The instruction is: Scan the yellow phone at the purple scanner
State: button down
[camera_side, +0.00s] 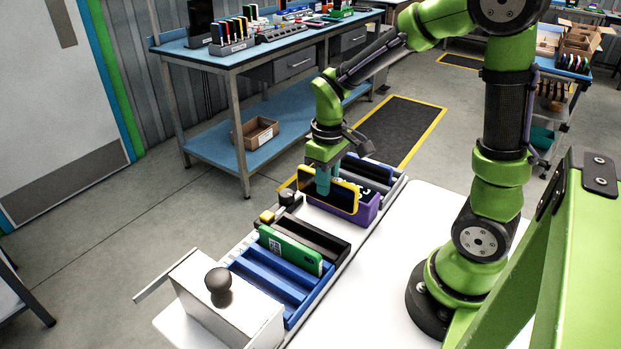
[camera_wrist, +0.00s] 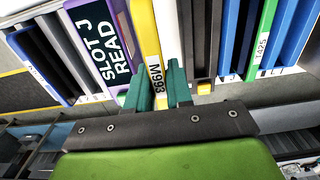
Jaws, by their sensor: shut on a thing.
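The yellow phone (camera_side: 343,196) has a dark face and is held upright on its long side in my gripper (camera_side: 323,181). In the wrist view the fingers of my gripper (camera_wrist: 160,88) close on the phone's yellow edge (camera_wrist: 144,25), beside a label reading M993. The purple scanner (camera_side: 366,214) stands just behind the phone in the side view, partly hidden by it. In the wrist view the scanner (camera_wrist: 122,18) is just left of the phone, with a dark panel reading "SLOT J READ" (camera_wrist: 98,42). I cannot tell whether phone and scanner touch.
A blue rack (camera_side: 262,279) holds a green phone (camera_side: 290,249). A black holder (camera_side: 316,238) with a yellow button (camera_side: 267,216) lies between rack and scanner. A white box with a dark knob (camera_side: 218,281) is at the near end.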

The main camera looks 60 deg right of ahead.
aim_at(326, 202)
jog(key=shift+f, duration=2.9)
jog(key=shift+r, duration=3)
